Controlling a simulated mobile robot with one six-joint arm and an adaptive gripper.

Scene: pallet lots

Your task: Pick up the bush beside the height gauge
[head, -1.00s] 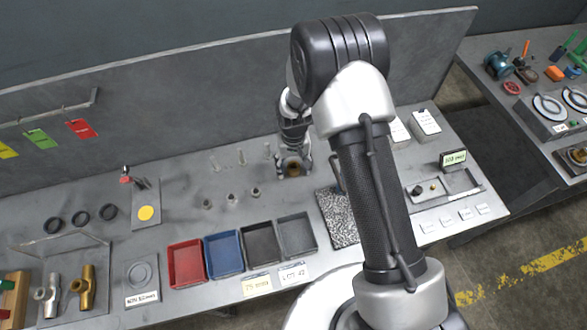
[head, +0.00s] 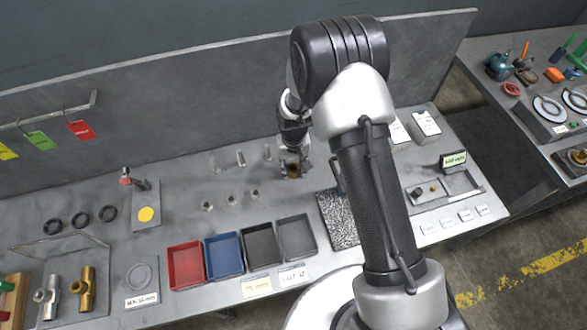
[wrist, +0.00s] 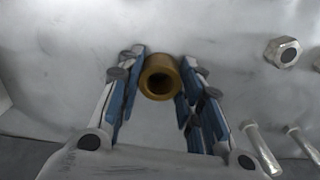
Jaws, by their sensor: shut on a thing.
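A brass-coloured bush (wrist: 160,88), a short hollow ring, sits between the two blue-padded fingers of my gripper (wrist: 154,77) in the wrist view, its open bore facing the camera. The fingers press on its left and right sides. In the head view my gripper (head: 293,174) is at the back of the grey bench, with a bit of the bush (head: 294,172) showing between the fingers. I cannot tell whether the bush is clear of the bench top. I cannot make out a height gauge for certain.
Several small metal bolts and nuts (head: 231,199) stand left of my gripper. Red (head: 186,266), blue (head: 224,256), black and grey trays line the bench front. A speckled plate (head: 338,220) lies right of them. The upright back panel (head: 200,110) is close behind.

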